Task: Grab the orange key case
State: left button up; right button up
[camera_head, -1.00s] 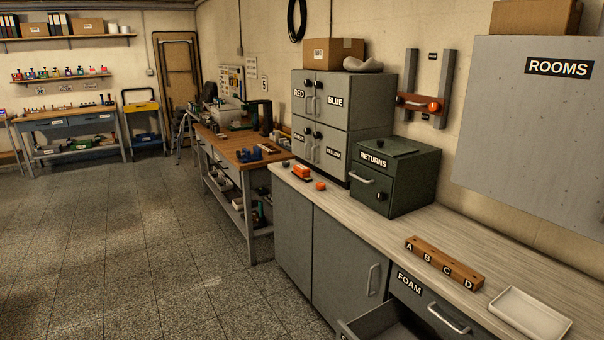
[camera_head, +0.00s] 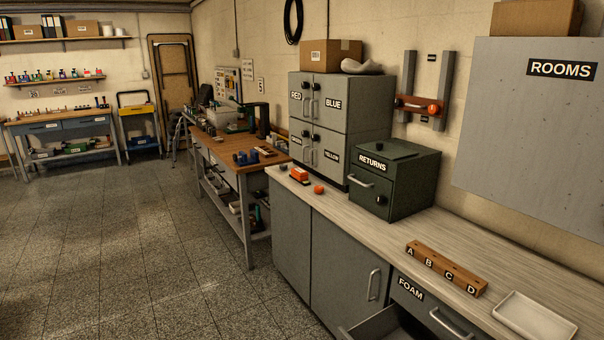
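An orange case-like block (camera_head: 299,174) lies on the pale counter in front of the grey lockers, near the counter's far left end. A small round orange-red item (camera_head: 319,189) sits just to its right, and a small dark item (camera_head: 284,165) to its left. At this distance I cannot tell for certain which orange item is the key case. Neither of my grippers shows in the head view.
The pale counter (camera_head: 375,212) holds a green RETURNS box (camera_head: 409,172), a wooden A-B-C-D block (camera_head: 446,268) and a white tray (camera_head: 535,318). Grey lockers (camera_head: 369,115) stand behind. The floor at left is clear.

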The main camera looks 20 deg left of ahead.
aim_at(301, 175)
jog(key=i+j+z, duration=0.1)
jog(key=i+j, duration=0.25)
jog(key=j, duration=0.3)
jog(key=i+j+z, duration=0.15)
jog(key=j, duration=0.2)
jog(key=i+j, duration=0.2)
jog(key=j, duration=0.15)
jog(key=i+j+z, duration=0.15)
jog(key=j, duration=0.2)
jog(key=i+j, duration=0.15)
jog(key=j, duration=0.2)
jog(key=z, duration=0.05)
